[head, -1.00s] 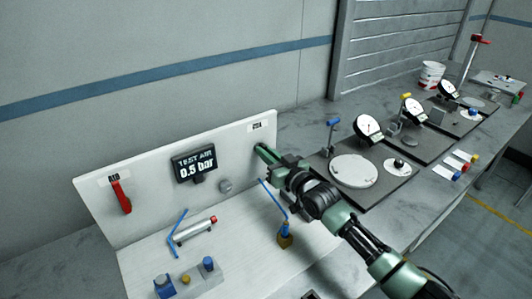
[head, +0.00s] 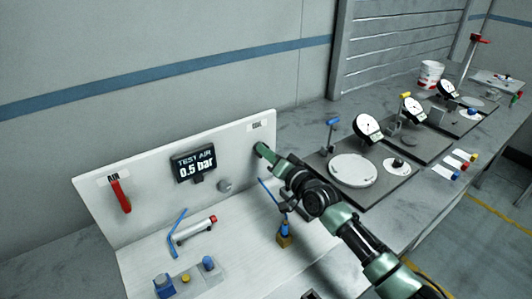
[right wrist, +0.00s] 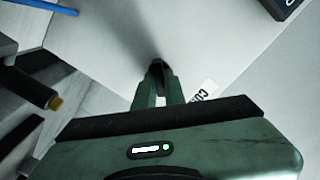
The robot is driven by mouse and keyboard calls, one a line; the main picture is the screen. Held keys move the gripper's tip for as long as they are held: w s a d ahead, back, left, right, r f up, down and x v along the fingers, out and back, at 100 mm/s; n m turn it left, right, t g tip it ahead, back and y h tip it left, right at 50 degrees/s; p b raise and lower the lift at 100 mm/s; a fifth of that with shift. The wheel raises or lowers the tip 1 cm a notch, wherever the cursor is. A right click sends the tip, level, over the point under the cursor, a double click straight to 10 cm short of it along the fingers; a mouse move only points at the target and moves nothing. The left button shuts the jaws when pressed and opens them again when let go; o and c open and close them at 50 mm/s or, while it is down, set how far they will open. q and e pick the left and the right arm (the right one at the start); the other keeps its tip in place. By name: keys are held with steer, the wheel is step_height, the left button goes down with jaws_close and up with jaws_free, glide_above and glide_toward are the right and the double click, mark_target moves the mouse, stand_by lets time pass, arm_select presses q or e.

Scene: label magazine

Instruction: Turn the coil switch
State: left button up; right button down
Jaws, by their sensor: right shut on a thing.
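The coil switch is hidden behind the fingers of my right gripper (head: 262,150). That gripper is at the right end of the upright white panel (head: 243,142), just below the small COIL label (head: 256,125). In the right wrist view, the fingers (right wrist: 157,85) are close together against the panel, shut on a dark small part, and the COIL label (right wrist: 203,92) shows beside them. My left gripper is not in view.
The panel also carries a red AIR lever (head: 121,195), a display (head: 194,163) reading 0.5 bar and a grey knob (head: 225,185). Below are a cylinder (head: 195,231) and a blue-and-brass part (head: 284,235). Dial gauges (head: 367,127) stand to the right.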

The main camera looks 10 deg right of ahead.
stand_by(0.5)
steer(key=c, duration=1.5)
jaws_free()
steer(key=shift+d, duration=0.1)
steer(key=shift+b+v, duration=0.35)
steer(key=shift+v, duration=3.6)
